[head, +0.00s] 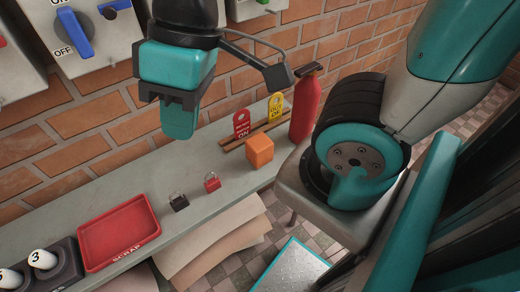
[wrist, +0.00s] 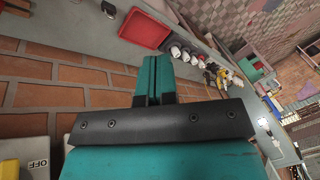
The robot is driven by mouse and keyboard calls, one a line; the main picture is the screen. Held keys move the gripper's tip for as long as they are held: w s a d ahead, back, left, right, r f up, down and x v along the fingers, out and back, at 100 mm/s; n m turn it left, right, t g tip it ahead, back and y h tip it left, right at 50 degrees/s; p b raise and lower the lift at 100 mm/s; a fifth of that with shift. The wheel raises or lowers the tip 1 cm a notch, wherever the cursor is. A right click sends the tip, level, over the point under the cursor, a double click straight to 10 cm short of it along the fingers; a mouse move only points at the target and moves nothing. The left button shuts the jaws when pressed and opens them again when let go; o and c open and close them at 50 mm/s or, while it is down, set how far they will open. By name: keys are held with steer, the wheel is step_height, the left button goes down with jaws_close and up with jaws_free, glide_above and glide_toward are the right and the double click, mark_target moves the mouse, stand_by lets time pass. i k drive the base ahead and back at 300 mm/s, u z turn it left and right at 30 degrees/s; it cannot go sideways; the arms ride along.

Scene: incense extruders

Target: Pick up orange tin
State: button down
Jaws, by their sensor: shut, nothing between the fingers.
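The orange tin (head: 260,151) is a small block standing on the grey bench to the right of middle in the head view. I do not make it out in the wrist view. My gripper (head: 180,134) points down above the back of the bench, to the left of the tin and apart from it. Its teal fingers are together and hold nothing, which also shows in the wrist view (wrist: 154,80).
A black padlock (head: 179,203) and a red padlock (head: 212,182) stand left of the tin. Behind it are a rack with a red tag (head: 242,122) and a yellow tag (head: 275,106), and a red bottle (head: 305,108). A red scrap tray (head: 119,233) lies left.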

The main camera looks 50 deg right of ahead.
mark_target(259, 148)
steer(key=z, duration=1.85)
steer(key=k, duration=0.8)
steer(key=u, duration=0.85)
steer(key=i, duration=0.45)
steer(key=z, duration=0.1)
